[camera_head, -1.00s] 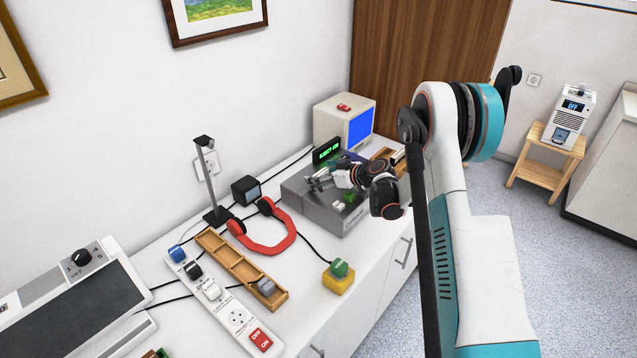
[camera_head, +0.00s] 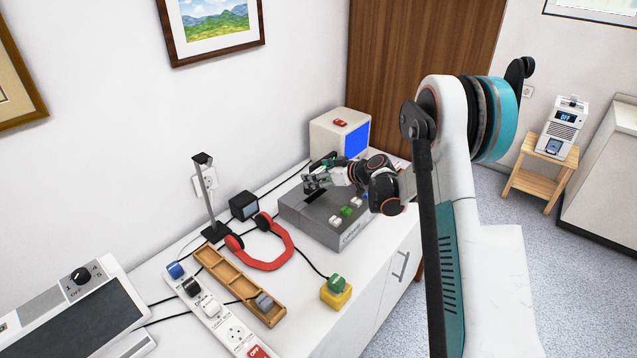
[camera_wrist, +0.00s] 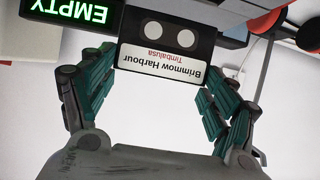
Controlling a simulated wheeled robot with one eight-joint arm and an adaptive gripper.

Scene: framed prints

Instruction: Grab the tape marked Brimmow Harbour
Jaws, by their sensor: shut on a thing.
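The black tape (camera_wrist: 165,30) fills the top middle of the wrist view. Its white label reads "Brimmow Harbour" and "Timbalusa", upside down in that view. My gripper (camera_wrist: 165,85) is shut on the tape, with its green-padded fingers on the tape's left and right sides. In the head view my gripper (camera_head: 316,178) is over the back left part of a grey deck (camera_head: 347,236). The tape is hard to make out there. The deck has a dark slot and white and green buttons on top. A display in the wrist view reads "EMPTY" (camera_wrist: 85,12).
A white monitor (camera_head: 325,138) stands behind the deck. Red headphones (camera_head: 266,264), a small black cube (camera_head: 243,206) and a lamp-like stand (camera_head: 207,205) are left of it. A wooden tray (camera_head: 228,272), a power strip (camera_head: 205,318) and a yellow button box (camera_head: 337,296) lie nearer.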

